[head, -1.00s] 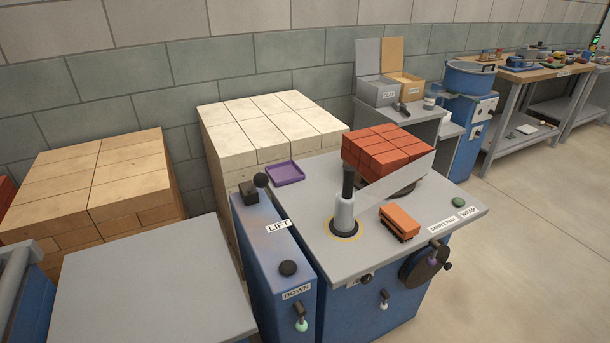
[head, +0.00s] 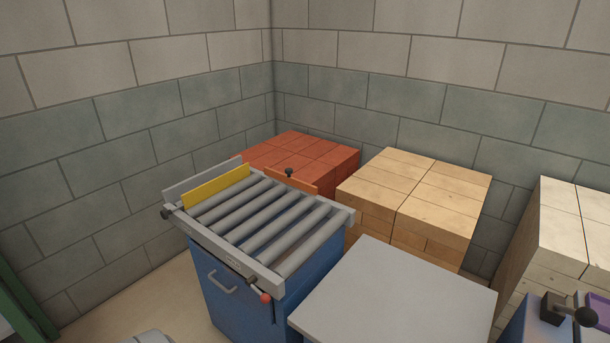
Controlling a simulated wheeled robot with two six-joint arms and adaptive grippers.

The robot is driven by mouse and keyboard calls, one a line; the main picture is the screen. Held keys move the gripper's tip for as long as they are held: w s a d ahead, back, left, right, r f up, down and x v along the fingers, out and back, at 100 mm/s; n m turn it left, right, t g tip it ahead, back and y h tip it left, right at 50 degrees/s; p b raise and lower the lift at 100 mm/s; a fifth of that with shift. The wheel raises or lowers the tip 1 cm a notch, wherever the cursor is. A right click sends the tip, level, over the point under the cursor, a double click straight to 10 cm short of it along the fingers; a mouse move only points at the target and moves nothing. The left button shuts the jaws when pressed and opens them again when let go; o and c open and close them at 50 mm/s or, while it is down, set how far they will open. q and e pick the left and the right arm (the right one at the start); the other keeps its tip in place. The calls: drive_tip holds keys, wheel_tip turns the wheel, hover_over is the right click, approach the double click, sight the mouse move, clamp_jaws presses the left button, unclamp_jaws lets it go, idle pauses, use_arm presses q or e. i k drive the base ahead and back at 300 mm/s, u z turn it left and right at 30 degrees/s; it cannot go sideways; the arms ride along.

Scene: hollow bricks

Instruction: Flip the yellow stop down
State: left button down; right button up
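The yellow stop (head: 216,186) is a flat yellow plate standing upright along the far left end of the roller table (head: 262,218). The roller table has several grey rollers on a blue cabinet. A dark knob (head: 167,212) sits at the left corner of its frame, and a red knob (head: 265,298) is at the front corner. Neither of my grippers shows in the head view.
A grey flat-topped table (head: 395,295) stands right of the rollers. Red (head: 300,152), tan (head: 420,195) and cream (head: 560,235) brick stacks line the back wall. A blue machine with a black knob (head: 586,316) is at lower right. Floor shows left of the cabinet.

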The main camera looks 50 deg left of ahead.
sight(193, 197)
drive_tip(key=u, duration=3.1)
drive_tip(key=i, duration=1.5)
drive_tip(key=z, duration=0.5)
